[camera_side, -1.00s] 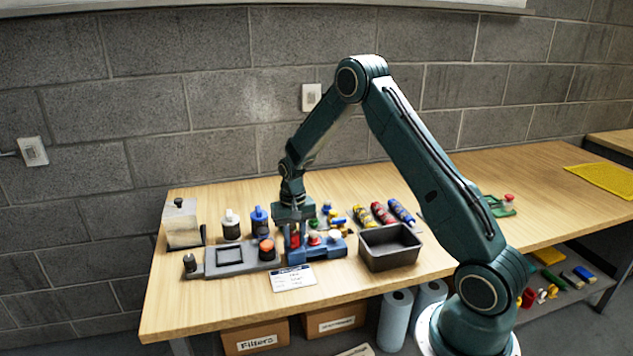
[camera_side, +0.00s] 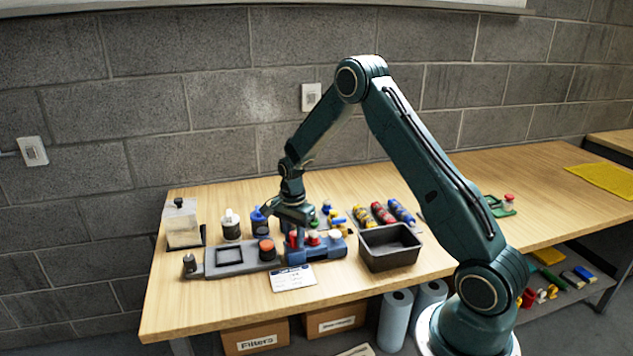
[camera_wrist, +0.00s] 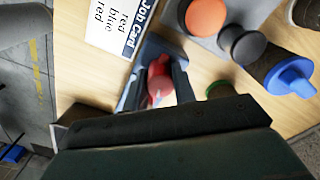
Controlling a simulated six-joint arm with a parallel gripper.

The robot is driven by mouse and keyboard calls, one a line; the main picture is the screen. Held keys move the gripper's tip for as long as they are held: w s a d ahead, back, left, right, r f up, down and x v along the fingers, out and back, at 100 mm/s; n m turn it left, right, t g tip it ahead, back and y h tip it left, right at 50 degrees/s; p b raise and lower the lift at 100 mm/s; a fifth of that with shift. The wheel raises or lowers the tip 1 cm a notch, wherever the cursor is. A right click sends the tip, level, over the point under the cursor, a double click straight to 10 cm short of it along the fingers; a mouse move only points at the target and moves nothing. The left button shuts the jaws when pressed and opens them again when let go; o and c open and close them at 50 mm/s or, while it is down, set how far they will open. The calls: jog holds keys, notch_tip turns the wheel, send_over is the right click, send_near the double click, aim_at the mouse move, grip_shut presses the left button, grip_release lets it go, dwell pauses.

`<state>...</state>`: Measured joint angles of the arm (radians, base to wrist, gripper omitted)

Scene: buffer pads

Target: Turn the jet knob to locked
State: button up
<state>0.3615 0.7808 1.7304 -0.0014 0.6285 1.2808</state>
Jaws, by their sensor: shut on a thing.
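A blue fixture (camera_side: 330,252) stands on the bench and carries a few small knobs, among them a red one (camera_side: 314,238) and a white-topped one (camera_side: 335,235). My gripper (camera_side: 292,238) points down at the left end of this fixture. It is shut on a red knob, which shows between its fingers in the wrist view (camera_wrist: 159,82). No marking for locked is legible, so I cannot tell the knob's setting. The gripper body hides part of the fixture in the wrist view.
A grey plate (camera_side: 228,268) with an orange-topped part (camera_side: 266,250) lies left of the fixture. A black bin (camera_side: 390,262) stands close on the right. The job card (camera_side: 293,278) lies in front. White-topped (camera_side: 231,228) and blue-topped bottles (camera_side: 259,222) stand behind.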

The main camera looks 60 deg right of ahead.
aim_at(294, 234)
jog(key=shift+m, duration=1.3)
jog(key=o, duration=0.7)
jog(key=shift+r, duration=0.2)
notch_tip(294, 234, up, 14)
jog(key=shift+f, duration=0.25)
